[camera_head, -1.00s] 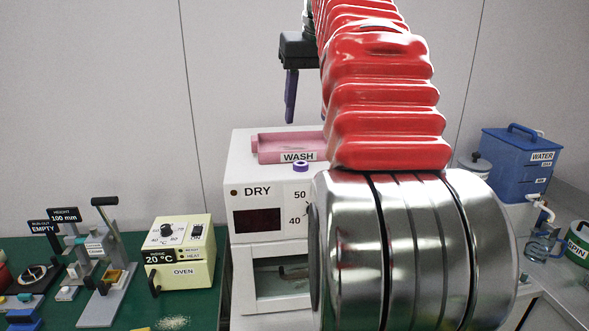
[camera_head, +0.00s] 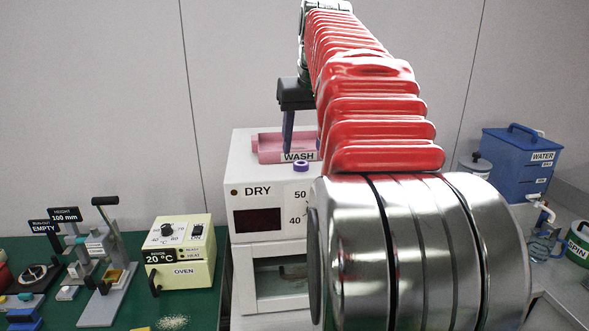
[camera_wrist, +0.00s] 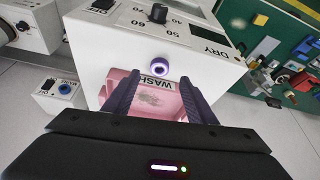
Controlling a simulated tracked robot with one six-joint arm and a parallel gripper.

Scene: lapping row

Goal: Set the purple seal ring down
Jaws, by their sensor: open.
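The purple seal ring (camera_head: 300,165) lies on the white top of the DRY cabinet (camera_head: 262,182), just in front of the pink WASH tray (camera_head: 270,143). In the wrist view the ring (camera_wrist: 158,64) sits beyond the tray's labelled wall, with white surface around it. My gripper (camera_head: 288,150) hangs over the WASH tray, behind the ring. In the wrist view its two purple fingers (camera_wrist: 152,82) are spread apart with nothing held between them. The ring is apart from both fingers. The tray's right part is hidden behind my arm in the head view.
A cream oven (camera_head: 182,250) and a height gauge (camera_head: 100,265) stand on the green bench at left. A blue WATER container (camera_head: 522,160) is at right. The DRY cabinet's dials show in the wrist view (camera_wrist: 158,14).

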